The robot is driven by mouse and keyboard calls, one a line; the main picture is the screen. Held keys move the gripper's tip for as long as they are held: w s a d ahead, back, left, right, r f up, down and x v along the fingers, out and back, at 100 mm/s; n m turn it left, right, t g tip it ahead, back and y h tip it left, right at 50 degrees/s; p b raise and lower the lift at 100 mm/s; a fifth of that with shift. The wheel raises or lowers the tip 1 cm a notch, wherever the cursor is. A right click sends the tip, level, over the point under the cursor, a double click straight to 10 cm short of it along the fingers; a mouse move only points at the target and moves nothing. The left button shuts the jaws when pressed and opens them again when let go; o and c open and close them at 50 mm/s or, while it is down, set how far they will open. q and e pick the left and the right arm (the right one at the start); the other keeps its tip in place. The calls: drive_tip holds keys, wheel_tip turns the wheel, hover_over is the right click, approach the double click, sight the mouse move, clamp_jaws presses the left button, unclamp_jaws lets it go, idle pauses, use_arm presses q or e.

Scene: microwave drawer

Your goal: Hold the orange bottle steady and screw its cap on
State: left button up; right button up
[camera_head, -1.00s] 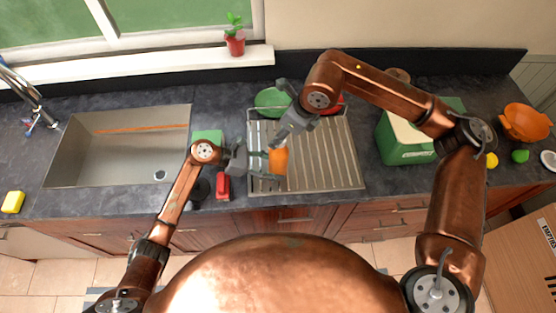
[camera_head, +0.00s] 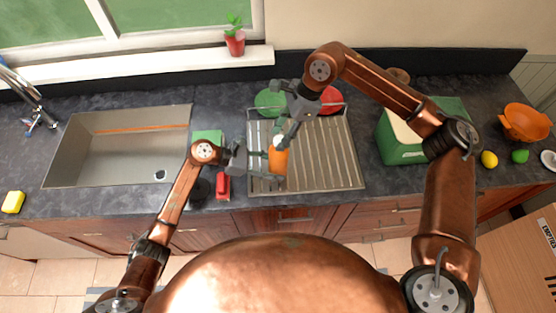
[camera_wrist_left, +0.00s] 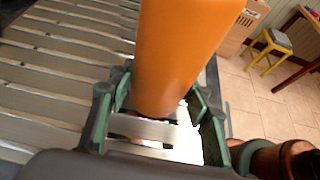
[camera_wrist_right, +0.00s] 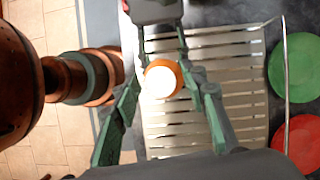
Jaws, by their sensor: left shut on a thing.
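The orange bottle (camera_head: 279,160) stands roughly upright over the drying rack, and it fills the upper middle of the left wrist view (camera_wrist_left: 180,50). My left gripper (camera_head: 262,160) is shut on the bottle from the left, with a finger on each side. A white round top, seemingly the cap (camera_wrist_right: 160,82), shows on the bottle's upper end, also in the head view (camera_head: 277,141). I cannot tell how tightly it sits. My right gripper (camera_head: 281,138) is above the bottle, fingers open on either side of the white top in the right wrist view.
The metal drying rack (camera_head: 335,160) lies beneath, with a green plate (camera_head: 268,101) and a red plate (camera_head: 331,100) at its back. A red object (camera_head: 223,186) is left of the rack. The sink (camera_head: 90,160) is further left, a green box (camera_head: 405,155) to the right.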

drive_tip(key=n+g, duration=0.1)
drive_tip(key=n, duration=0.1)
drive_tip(key=shift+w+n, duration=0.1)
drive_tip(key=shift+n, duration=0.3)
drive_tip(key=n+g+h, duration=0.1)
drive_tip(key=n, duration=0.3)
drive_tip(key=shift+n+g, duration=0.3)
drive_tip(key=shift+g, duration=0.1)
drive_tip(key=shift+c, duration=0.5)
